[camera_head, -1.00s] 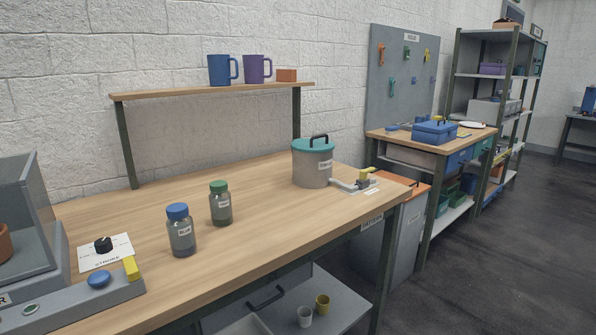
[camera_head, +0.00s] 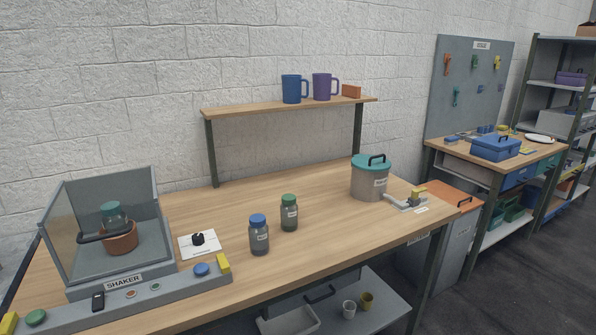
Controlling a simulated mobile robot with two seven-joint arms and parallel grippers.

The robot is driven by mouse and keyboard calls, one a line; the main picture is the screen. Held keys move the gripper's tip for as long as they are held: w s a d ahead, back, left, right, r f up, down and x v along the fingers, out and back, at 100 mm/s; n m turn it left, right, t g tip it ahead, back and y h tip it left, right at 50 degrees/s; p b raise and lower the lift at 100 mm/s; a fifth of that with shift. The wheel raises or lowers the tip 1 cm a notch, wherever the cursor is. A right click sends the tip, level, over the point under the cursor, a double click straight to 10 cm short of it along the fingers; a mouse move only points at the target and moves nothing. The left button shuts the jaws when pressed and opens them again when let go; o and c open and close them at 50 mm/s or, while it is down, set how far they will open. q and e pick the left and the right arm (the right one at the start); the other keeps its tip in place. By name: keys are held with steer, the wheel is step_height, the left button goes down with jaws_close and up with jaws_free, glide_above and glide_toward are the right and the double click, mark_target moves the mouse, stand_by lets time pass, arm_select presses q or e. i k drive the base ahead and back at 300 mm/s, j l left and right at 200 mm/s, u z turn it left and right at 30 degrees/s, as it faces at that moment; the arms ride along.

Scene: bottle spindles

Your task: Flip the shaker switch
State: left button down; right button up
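The shaker (camera_head: 122,283) is a grey box with clear panels at the left of the bench, with a "SHAKER" label on its front. A small black switch (camera_head: 98,301) sits on the grey front panel below the label. Inside the box, an orange-brown holder (camera_head: 121,238) has a teal-topped jar (camera_head: 113,214) in it, with a dark bar across the front. Neither of my grippers shows in this view.
On the front panel are a green button (camera_head: 36,317), a blue button (camera_head: 201,269) and yellow end blocks. A black knob (camera_head: 198,239) sits on a white card. A blue-capped bottle (camera_head: 258,236) and a green-capped bottle (camera_head: 289,214) stand beside it. A lidded pot (camera_head: 370,180) stands farther right.

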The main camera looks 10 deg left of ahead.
mark_target(98, 298)
steer(key=u, duration=1.55)
